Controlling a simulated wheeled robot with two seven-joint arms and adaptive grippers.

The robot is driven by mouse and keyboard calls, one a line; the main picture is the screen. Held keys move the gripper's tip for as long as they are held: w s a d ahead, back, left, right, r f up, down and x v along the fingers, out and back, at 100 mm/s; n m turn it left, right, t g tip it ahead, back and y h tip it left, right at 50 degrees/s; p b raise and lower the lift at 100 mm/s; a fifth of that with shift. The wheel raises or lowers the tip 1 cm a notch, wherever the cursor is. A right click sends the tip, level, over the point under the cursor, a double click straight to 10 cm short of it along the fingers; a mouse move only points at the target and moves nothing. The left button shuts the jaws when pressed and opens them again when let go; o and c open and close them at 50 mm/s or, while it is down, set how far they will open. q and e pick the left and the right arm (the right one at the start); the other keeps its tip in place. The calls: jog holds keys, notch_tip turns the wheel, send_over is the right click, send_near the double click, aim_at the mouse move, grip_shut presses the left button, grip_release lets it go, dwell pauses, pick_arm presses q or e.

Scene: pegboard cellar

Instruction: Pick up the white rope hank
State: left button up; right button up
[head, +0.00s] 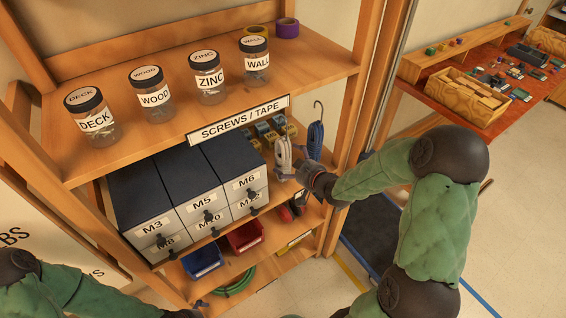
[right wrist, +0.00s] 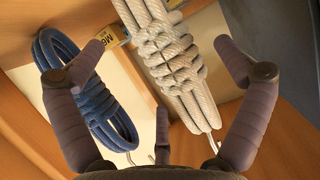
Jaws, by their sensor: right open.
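The white rope hank (head: 284,157) hangs at the right end of the middle shelf bay, beside the drawer units. In the right wrist view the white rope hank (right wrist: 175,62) is a wrapped, knotted bundle in the gap between my spread fingers, with a thin metal hook at its lower end. My right gripper (head: 292,180) is open and close to it; I cannot tell whether a finger touches it. The blue rope hank (head: 316,138) hangs just to its right, and in the right wrist view it (right wrist: 112,125) lies behind my left finger. My left gripper (head: 188,312) is mostly cut off at the bottom edge.
Labelled jars (head: 155,95) and tape rolls (head: 287,28) stand on the upper shelf (head: 190,120). Dark drawers (head: 185,190) fill the middle bay, with blue (head: 203,262) and red (head: 245,237) bins below. A wooden upright (head: 345,190) stands close by my right forearm. Open floor lies at right.

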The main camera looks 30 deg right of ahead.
jog(key=shift+w+f, duration=0.2)
jog(key=shift+w, duration=0.25)
jog(key=c, duration=1.5)
jog(key=shift+o, duration=0.2)
jog(key=shift+r, duration=0.1)
